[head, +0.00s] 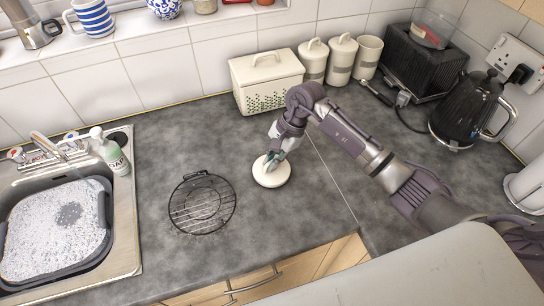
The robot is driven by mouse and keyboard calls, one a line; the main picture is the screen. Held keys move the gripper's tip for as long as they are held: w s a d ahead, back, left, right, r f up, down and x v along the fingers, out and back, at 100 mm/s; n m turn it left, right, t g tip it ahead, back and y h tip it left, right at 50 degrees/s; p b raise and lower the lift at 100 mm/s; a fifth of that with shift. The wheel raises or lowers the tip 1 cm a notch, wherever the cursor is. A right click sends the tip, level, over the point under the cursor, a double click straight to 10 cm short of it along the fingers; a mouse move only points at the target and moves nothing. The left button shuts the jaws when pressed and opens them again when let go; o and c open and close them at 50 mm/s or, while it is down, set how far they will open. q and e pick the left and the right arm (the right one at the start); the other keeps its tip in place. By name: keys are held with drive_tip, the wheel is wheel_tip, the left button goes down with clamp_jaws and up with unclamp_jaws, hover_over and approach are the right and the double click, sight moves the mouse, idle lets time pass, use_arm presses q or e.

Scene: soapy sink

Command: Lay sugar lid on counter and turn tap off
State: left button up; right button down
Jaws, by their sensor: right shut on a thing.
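The sugar lid (271,178), a round cream disc, is at or just above the grey counter, right of the wire rack; I cannot tell whether it touches. My right gripper (274,158) is shut on the lid from above, its fingertips partly hidden. The tap (48,146) stands behind the sink at the left, with a handle on each side, one red-marked (15,154) and one blue-marked (71,136). My left gripper is out of view.
A round wire rack (202,204) lies mid-counter. A soap bottle (114,154) stands by the tap. A foam-filled basin (105,232) sits in the sink. A bread bin (267,84), toaster (408,70) and black kettle (466,110) line the back. Counter around the lid is clear.

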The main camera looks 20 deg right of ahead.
drive_tip(key=shift+f, duration=0.1)
drive_tip(key=c, duration=1.7)
unclamp_jaws()
drive_tip(key=shift+f+b, duration=0.1)
drive_tip(key=shift+b, duration=0.2)
drive_tip(key=o, duration=0.4)
drive_tip(key=shift+o, duration=0.2)
drive_tip(key=shift+r, duration=0.2)
drive_tip(key=shift+d+r, duration=0.15)
drive_tip(key=shift+r, duration=0.05)
drive_tip(key=b+v, duration=0.3)
drive_tip(key=v, duration=0.8)
drive_tip(key=shift+r, duration=0.25)
